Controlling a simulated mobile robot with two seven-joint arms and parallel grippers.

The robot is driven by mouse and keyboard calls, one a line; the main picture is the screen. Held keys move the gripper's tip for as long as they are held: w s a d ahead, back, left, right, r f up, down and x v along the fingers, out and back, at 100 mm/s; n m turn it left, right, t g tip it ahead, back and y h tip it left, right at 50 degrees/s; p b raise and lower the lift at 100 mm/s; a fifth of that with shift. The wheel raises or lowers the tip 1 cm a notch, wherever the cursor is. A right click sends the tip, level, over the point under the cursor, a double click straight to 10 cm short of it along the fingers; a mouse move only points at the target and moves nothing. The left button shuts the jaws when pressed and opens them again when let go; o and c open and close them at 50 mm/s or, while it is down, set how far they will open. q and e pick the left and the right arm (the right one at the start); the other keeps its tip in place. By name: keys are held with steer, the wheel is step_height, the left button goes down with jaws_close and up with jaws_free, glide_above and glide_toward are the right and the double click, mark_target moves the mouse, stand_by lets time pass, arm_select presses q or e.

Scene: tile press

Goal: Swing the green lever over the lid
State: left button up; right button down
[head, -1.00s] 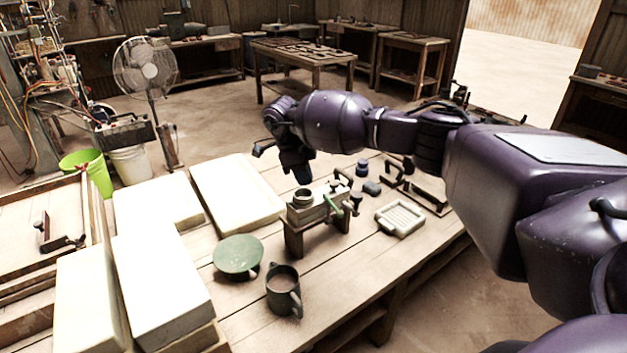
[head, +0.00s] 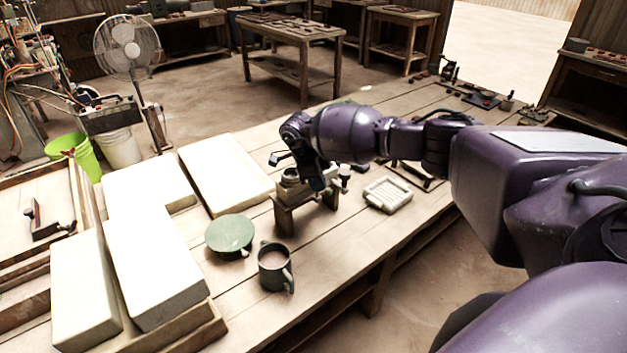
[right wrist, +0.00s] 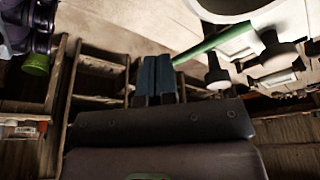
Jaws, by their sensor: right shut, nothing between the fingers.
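The tile press (head: 288,190) stands on a small wooden stand on the workbench, partly covered by my right arm. The green lever (right wrist: 214,42) shows in the right wrist view as a slanting bar running up right from beside my fingertips to the pale press body. In the head view my right gripper hides it. My right gripper (head: 319,186) is at the right side of the press, fingers pointing down. In the right wrist view its fingers (right wrist: 156,60) are together and empty, close to the lever's free end; I cannot tell if they touch. I cannot make out the lid clearly. My left gripper is out of view.
A round green plate (head: 230,234) and a dark mug (head: 274,266) stand in front of the press. Large white slabs (head: 152,262) fill the bench's left. Bare planks lie right of the mug.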

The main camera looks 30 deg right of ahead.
steer(key=shift+s+d+f+n+b, duration=0.1)
steer(key=shift+s+d+n+b, duration=0.3)
steer(key=shift+d+n, duration=0.55)
steer(key=shift+a, duration=0.25)
